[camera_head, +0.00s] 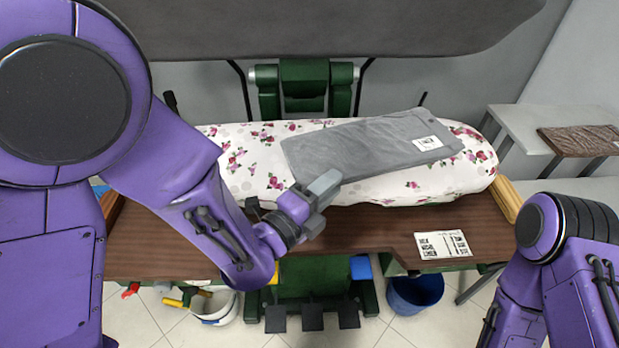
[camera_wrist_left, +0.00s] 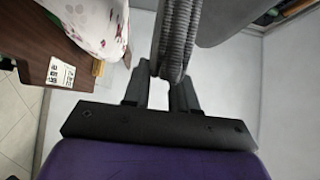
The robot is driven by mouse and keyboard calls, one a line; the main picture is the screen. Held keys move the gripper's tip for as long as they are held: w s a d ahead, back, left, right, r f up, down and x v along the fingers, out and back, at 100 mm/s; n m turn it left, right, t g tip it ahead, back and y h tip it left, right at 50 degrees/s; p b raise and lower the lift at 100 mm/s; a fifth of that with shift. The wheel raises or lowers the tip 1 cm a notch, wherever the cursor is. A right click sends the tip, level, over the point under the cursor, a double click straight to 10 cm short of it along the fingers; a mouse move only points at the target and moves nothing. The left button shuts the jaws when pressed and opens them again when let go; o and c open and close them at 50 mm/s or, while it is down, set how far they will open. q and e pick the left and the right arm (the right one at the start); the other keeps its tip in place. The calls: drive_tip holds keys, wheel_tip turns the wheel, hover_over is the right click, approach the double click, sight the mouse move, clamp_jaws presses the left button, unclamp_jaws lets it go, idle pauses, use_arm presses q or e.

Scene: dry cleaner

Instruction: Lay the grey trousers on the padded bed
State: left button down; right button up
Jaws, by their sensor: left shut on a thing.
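The grey trousers (camera_head: 365,145), folded flat with a white label near the right end, show in front of the flowered padded bed (camera_head: 235,165). My left gripper (camera_head: 322,190) is shut on their near left edge. In the left wrist view the trousers (camera_wrist_left: 177,40) show edge-on between the fingers (camera_wrist_left: 172,85), and the padded bed (camera_wrist_left: 95,20) appears off to the left, apart from them. Whether any part of the trousers touches the bed cannot be told. My right arm shows at the right of the head view, its gripper out of frame.
A brown table (camera_head: 370,225) is under the bed, with a printed paper (camera_head: 447,244) on it. A grey upper panel (camera_head: 330,25) hangs above the bed. Blue bucket (camera_head: 412,292) and white bucket (camera_head: 215,308) stand below. A side table (camera_head: 530,130) at right holds a dark brown item (camera_head: 582,140).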

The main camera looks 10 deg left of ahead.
use_arm(q)
drive_tip(key=w+a+f, duration=0.5)
drive_tip(key=a+f, duration=0.4)
drive_tip(key=f, duration=0.3)
drive_tip(key=shift+w+a, duration=0.15)
drive_tip(key=shift+w, duration=0.25)
drive_tip(key=c, duration=0.9)
unclamp_jaws()
use_arm(e)
wheel_tip(320, 180, down, 2)
drive_tip(key=shift+f, duration=0.1)
